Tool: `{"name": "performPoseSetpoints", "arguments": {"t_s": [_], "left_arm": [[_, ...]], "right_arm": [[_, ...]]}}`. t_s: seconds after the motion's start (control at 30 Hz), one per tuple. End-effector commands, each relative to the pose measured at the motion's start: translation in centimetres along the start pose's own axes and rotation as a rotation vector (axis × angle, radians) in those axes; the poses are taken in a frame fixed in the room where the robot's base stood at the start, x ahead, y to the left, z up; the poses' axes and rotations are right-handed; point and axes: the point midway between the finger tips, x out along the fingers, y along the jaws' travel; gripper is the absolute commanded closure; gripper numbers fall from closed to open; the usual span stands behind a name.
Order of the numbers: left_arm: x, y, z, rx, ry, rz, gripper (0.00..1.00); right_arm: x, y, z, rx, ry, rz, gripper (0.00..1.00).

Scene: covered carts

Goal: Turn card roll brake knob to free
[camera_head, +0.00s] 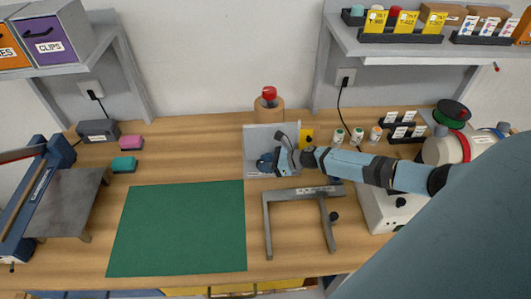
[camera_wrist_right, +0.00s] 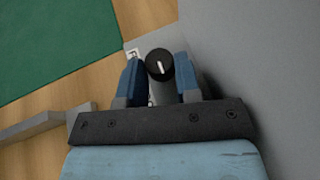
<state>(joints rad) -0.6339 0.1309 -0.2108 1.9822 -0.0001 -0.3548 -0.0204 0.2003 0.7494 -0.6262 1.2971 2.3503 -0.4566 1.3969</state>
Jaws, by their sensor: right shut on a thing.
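The brake knob (camera_wrist_right: 158,62) is a black round knob with a white pointer line, seen between the blue fingers of my right gripper (camera_wrist_right: 158,80) in the right wrist view. The pointer runs close to upright in that view. In the head view my right gripper (camera_head: 265,163) is shut on the knob in front of a grey upright panel (camera_head: 262,133). The gripper largely hides the knob there. A small white label (camera_wrist_right: 132,54) with a dark mark shows beside the knob; I cannot read it. My left gripper is out of view.
A brown roll (camera_head: 268,112) with a red item on top stands behind the panel. A grey metal frame (camera_head: 297,194) stands in front, right of the green mat (camera_head: 180,228). Small bottles (camera_head: 356,136) and a white machine (camera_head: 385,210) are to the right.

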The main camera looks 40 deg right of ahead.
Motion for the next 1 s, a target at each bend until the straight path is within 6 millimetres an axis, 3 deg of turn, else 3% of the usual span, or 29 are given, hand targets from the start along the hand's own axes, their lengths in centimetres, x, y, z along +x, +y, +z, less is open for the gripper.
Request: {"name": "performPoseSetpoints", "arguments": {"t_s": [0.27,0.3,0.4,0.77,1.0], "left_arm": [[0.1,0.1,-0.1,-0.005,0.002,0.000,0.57],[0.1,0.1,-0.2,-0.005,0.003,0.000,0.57],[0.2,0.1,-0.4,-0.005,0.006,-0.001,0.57],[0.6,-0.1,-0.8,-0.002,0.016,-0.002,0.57],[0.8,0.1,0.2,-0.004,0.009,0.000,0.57]], "right_arm": [[0.0,-0.1,0.1,-0.001,-0.001,-0.001,0.93],[0.0,-0.1,0.1,-0.001,-0.001,-0.001,0.67],[0.0,-0.1,0.1,-0.001,-0.001,-0.001,0.44],[-0.4,0.0,0.0,-0.001,-0.001,-0.001,0.44],[-4.4,0.0,-0.4,0.000,0.003,-0.001,0.44]]}}
